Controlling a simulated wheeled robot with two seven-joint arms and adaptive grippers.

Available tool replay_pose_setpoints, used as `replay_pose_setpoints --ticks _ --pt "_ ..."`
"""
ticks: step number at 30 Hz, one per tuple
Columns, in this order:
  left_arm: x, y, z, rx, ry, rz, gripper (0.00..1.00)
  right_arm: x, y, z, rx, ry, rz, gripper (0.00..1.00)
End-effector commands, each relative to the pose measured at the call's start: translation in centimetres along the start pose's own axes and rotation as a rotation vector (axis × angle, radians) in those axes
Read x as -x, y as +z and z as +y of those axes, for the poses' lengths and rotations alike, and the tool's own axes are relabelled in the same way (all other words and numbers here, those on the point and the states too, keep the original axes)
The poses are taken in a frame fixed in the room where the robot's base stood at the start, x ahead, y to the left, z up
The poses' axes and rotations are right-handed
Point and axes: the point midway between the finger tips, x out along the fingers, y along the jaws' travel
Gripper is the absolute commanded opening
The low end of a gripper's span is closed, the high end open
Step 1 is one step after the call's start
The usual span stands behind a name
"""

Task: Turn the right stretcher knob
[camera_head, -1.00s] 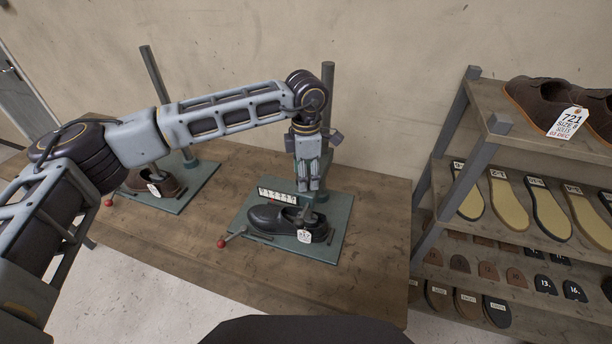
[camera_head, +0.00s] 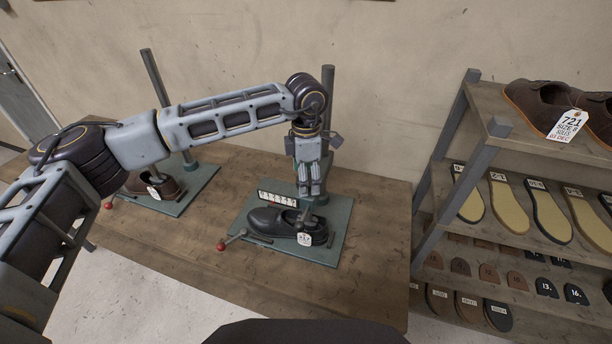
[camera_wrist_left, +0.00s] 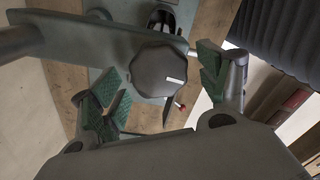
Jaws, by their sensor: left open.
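The right stretcher's knob (camera_wrist_left: 158,72) is dark, faceted and roughly round, with a short white mark near one edge. In the left wrist view it sits between the two green-padded fingers of my left gripper (camera_wrist_left: 163,88), which is open, with gaps on both sides. In the head view my left gripper (camera_head: 311,190) points down over the right stretcher, and the knob is hidden there. A black shoe (camera_head: 268,220) with a white tag sits on the right stretcher's green base plate (camera_head: 335,238). My right gripper is not in view.
The stretcher's post (camera_head: 327,100) stands just behind my left gripper. A red-tipped lever (camera_head: 230,240) sticks out at the front left. Another stretcher with a brown shoe (camera_head: 165,187) is to the left. A shelf (camera_head: 465,150) with soles stands to the right.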

Motion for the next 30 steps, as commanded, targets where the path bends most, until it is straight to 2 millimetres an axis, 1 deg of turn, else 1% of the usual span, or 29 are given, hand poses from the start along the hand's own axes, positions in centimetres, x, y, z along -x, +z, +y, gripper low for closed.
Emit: replay_pose_setpoints --ticks 5,8,11,24,30 --pt "0.8 0.0 0.0 0.000 0.001 0.000 0.76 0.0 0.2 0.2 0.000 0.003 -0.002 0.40" --pt "1.7 0.0 0.0 0.000 0.001 -0.001 0.76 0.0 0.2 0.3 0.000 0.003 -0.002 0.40" --pt "2.9 0.0 0.0 0.000 0.002 -0.001 0.76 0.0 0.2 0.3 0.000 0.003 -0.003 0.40" --pt "9.3 0.1 0.0 0.000 0.002 -0.002 0.76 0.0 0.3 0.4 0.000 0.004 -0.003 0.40" --pt "11.3 0.1 0.0 0.000 0.001 -0.001 0.76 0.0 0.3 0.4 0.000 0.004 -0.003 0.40"
